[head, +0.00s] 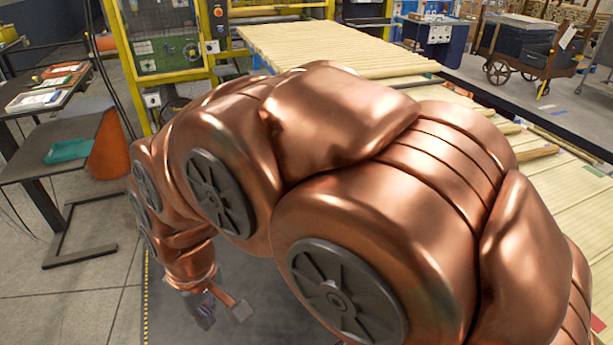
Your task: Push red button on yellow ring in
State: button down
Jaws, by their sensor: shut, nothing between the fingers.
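A small control box (217,30) is mounted on the yellow machine frame at the top of the head view. A small orange-red button (219,12) shows near its top; it is too small to tell whether a yellow ring surrounds it or how far in it sits. My gripper (222,308) is at the lower left, low over the dark floor mat, pointing down. It is shut and empty. It is well below the control box in the picture and apart from it. My copper arm fills the middle of the view and hides much behind it.
A conveyor of pale wooden slats (310,48) runs from the machine (160,40) to the right. A dark table (60,145) with a teal tray (68,151) stands at the left, beside an orange bin (108,150). Grey floor (60,290) is clear at lower left.

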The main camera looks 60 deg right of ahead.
jog(key=w+d+f+t+h+b, duration=0.1)
jog(key=w+d+f+t+b, duration=0.2)
jog(key=w, duration=0.6)
jog(key=w+d+f+n+t+h+b, duration=0.1)
jog(key=w+d+f, duration=0.2)
jog(key=w+d, duration=0.4)
jog(key=w+d+f+t+b, duration=0.2)
jog(key=w+d+b, duration=0.1)
jog(key=w, duration=0.7)
jog(key=w+d+f+t+h+b, duration=0.1)
jog(key=w+d+f+h+b, duration=0.2)
jog(key=d, duration=0.5)
jog(key=w+d+f+t+h+b, duration=0.1)
jog(key=w+d+f+h, duration=0.2)
jog(key=d, duration=0.5)
jog(key=s+d+f+g+h+b, duration=0.1)
jog(key=s+d+f+h+b, duration=0.1)
jog(key=d, duration=0.6)
jog(key=s+d+f+g+h+b, duration=0.2)
jog(key=d+h, duration=0.3)
jog(key=d, duration=0.3)
jog(key=s+d+f+g+h+b, duration=0.2)
jog(key=s+d+h, duration=0.1)
jog(key=d, duration=0.6)
jog(key=shift+s+f+b, duration=0.35)
jog(key=shift+s, duration=0.05)
